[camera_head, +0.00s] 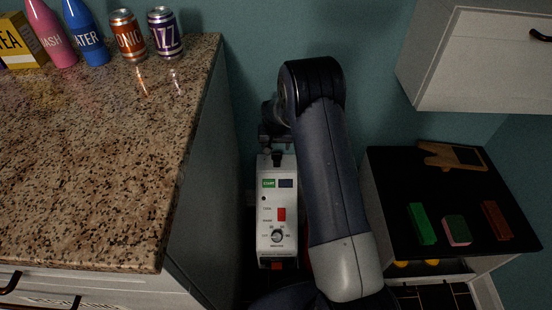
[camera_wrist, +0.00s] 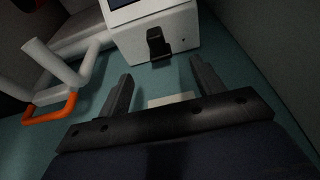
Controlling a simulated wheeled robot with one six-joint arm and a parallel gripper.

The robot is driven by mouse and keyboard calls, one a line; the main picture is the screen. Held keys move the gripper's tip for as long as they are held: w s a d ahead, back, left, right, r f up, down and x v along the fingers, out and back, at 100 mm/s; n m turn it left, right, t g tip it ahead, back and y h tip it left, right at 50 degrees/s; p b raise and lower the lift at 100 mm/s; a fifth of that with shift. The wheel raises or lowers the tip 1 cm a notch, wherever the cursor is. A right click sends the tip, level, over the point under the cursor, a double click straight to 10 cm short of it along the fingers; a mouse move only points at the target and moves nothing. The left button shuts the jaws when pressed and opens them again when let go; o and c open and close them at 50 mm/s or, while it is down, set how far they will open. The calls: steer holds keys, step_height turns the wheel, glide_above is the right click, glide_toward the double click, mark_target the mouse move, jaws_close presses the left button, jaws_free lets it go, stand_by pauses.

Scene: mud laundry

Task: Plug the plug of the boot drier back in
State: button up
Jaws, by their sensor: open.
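A white control box (camera_head: 277,208) with a green START label, a red switch and a knob stands in the gap beside the counter in the head view. It looks like the boot drier. In the wrist view a white box (camera_wrist: 185,32) carries a black fitting (camera_wrist: 158,42); I cannot tell whether this is the plug. My gripper (camera_wrist: 160,72) is open and empty, with its fingers apart below that fitting. A pale plate (camera_wrist: 171,99) shows partly between the fingers, possibly a socket. In the head view my gripper (camera_head: 274,139) is at the box's far end, partly hidden.
White tubes (camera_wrist: 62,72) with an orange loop (camera_wrist: 50,112) stand left in the wrist view. A speckled counter (camera_head: 90,170) bounds the gap on the left. A black-topped unit (camera_head: 400,190) with brushes and blocks stands right, below a white wall cabinet (camera_head: 480,65).

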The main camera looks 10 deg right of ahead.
steer(key=b, duration=0.1)
glide_above(277, 157)
steer(key=s, duration=0.2)
steer(key=f, duration=0.5)
steer(key=shift+w+a, duration=0.15)
steer(key=shift+a, duration=0.25)
steer(key=shift+f, duration=0.2)
steer(key=shift+w+f, duration=0.1)
steer(key=x, duration=0.2)
steer(key=b+x, duration=0.1)
steer(key=x, duration=0.2)
steer(key=shift+d, duration=0.2)
steer(key=shift+c, duration=0.5)
steer(key=c, duration=1)
